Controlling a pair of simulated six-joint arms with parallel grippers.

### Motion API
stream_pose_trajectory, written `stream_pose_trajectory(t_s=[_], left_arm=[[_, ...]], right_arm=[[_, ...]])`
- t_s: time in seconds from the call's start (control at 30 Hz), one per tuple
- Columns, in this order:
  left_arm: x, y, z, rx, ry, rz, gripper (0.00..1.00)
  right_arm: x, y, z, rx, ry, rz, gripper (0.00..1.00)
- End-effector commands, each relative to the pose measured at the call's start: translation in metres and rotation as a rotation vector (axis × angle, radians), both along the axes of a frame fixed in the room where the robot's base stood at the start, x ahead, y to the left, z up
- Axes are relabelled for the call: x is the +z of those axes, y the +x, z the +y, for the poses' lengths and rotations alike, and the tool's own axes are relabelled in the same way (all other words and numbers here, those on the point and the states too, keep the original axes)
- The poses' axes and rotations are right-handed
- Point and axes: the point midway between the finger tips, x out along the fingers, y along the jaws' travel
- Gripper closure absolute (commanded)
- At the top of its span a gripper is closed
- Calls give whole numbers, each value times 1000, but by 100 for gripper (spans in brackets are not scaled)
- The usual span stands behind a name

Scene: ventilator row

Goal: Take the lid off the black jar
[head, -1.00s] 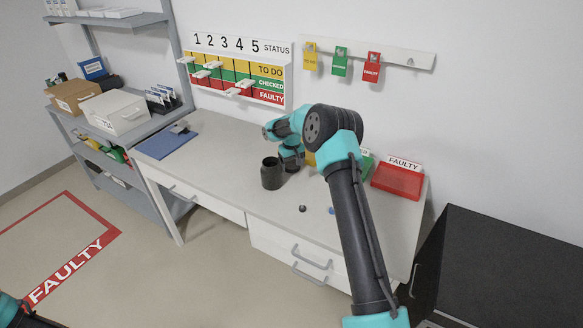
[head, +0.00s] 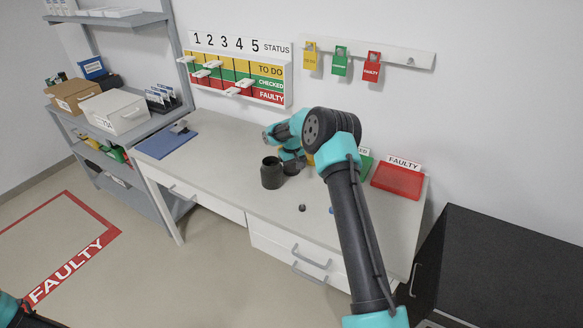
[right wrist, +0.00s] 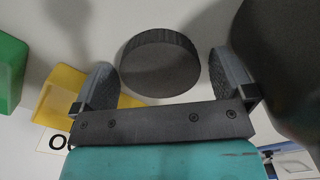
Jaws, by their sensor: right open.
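The black jar (head: 272,174) stands upright on the workbench with its narrower neck uncovered. The black lid (head: 291,168) lies on the bench just right of the jar. In the right wrist view the round, ridged lid (right wrist: 160,62) sits between the two fingers, with a gap on each side. My right gripper (right wrist: 166,85) is open over the lid and holds nothing. The jar's dark body (right wrist: 285,60) fills the upper right of that view. In the head view my right arm partly hides the gripper. Only a bit of my left arm shows at lower left, without its gripper.
A yellow bin (right wrist: 65,95) and a green bin (right wrist: 10,70) stand near the gripper. A red bin labelled FAULTY (head: 398,181) is at the bench's right end. A small dark object (head: 302,208) lies near the front edge. A blue mat (head: 166,143) lies at left.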

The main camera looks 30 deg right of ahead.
Motion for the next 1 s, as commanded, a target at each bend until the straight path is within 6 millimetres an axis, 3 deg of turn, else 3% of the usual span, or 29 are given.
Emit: stream_pose_trajectory(t_s=[0.27,0.8,1.0], left_arm=[[0,0,0,0,0,0,0],[0,0,0,0,0,0,0],[0,0,0,0,0,0,0]], right_arm=[[21,1,0,0,-1,-2,0],[113,1,0,0,-1,-2,0],[123,0,0,0,0,-1,0]])
